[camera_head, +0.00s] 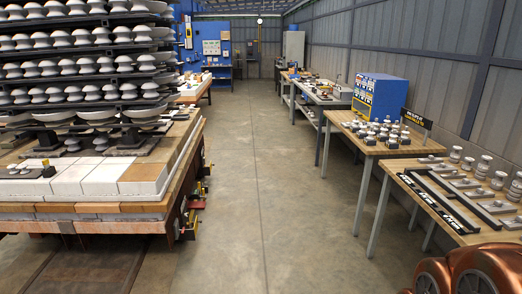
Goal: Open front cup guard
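No part can be told for certain as the front cup guard. Rows of white cup-shaped insulators (85,65) stand on dark racks at the left, above a thick block-topped cart (62,212). Small red and yellow fittings (189,217) sit on the cart's right side, low by the aisle. A dark plate with small knobs (26,172) lies on the cart's near left top. These parts are too small to tell whether any is a guard, open or shut. My gripper's fingers are not in view.
A concrete aisle (255,190) runs clear down the middle. At the right, a near wooden table (402,172) and a farther one (362,140) hold several small insulators and dark bars. A blue cabinet (379,97) stands behind. Blue panels (216,40) are at the far end.

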